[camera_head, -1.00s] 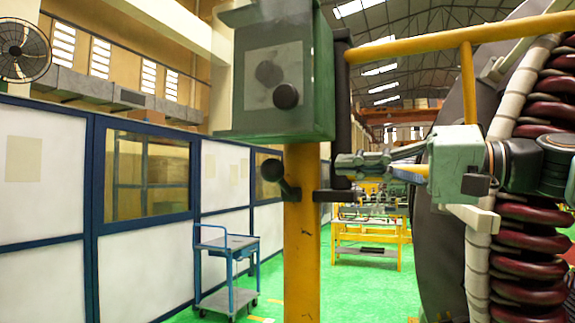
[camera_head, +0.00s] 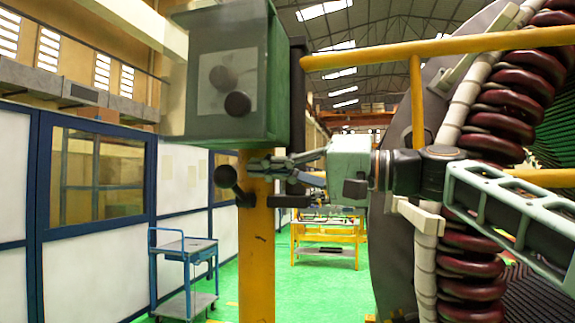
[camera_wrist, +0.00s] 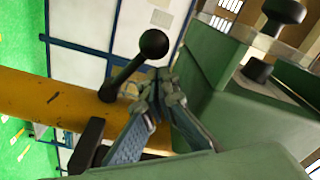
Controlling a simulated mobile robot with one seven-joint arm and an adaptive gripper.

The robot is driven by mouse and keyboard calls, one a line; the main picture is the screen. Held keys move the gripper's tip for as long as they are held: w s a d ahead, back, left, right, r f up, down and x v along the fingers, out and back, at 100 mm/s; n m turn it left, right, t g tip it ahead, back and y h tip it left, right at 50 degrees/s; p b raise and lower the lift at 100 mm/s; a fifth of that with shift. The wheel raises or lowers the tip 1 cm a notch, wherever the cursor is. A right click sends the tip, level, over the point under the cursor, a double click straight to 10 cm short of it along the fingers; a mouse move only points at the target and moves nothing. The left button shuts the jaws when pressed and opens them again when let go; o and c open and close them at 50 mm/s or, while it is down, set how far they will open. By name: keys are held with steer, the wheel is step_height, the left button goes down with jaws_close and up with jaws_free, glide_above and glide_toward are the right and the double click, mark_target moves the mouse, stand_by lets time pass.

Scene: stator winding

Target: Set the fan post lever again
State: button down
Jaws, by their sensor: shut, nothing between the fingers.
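The lever, a dark rod with a round black knob (camera_head: 225,176), juts from the yellow post (camera_head: 257,270), its knob up and to the left of its base. In the wrist view the lever (camera_wrist: 122,78) angles up to the right from the yellow post (camera_wrist: 60,105), knob at the top. My gripper (camera_head: 255,164) is shut and empty, its tips in front of the post, right of the lever. In the wrist view my gripper (camera_wrist: 160,88) shows its fingertips just right of and below the knob, apparently apart from it; contact is hard to judge.
A green box (camera_head: 240,85) with black knobs tops the post, just above my gripper. A dark bracket (camera_head: 290,201) sticks out right of the post. A yellow rail (camera_head: 440,46) and the stator's red coils (camera_head: 480,155) stand at right. A blue trolley (camera_head: 185,260) stands behind left.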

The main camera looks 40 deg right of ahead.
steer(key=shift+x, duration=1.1)
steer(key=shift+s+f+n+b, duration=0.15)
steer(key=shift+f+n+b, duration=0.1)
steer(key=shift+n+b, duration=0.25)
steer(key=shift+a+f+b, duration=0.1)
steer(key=shift+f+b, duration=0.05)
steer(key=shift+b, duration=0.25)
step_height(320, 180, down, 7)
steer(key=s+a+n+y+b, duration=0.1)
steer(key=n+b, duration=0.8)
steer(key=b, duration=0.3)
steer(key=shift+a+n, duration=0.25)
steer(key=shift+n, duration=0.05)
steer(key=shift+s+f, duration=0.1)
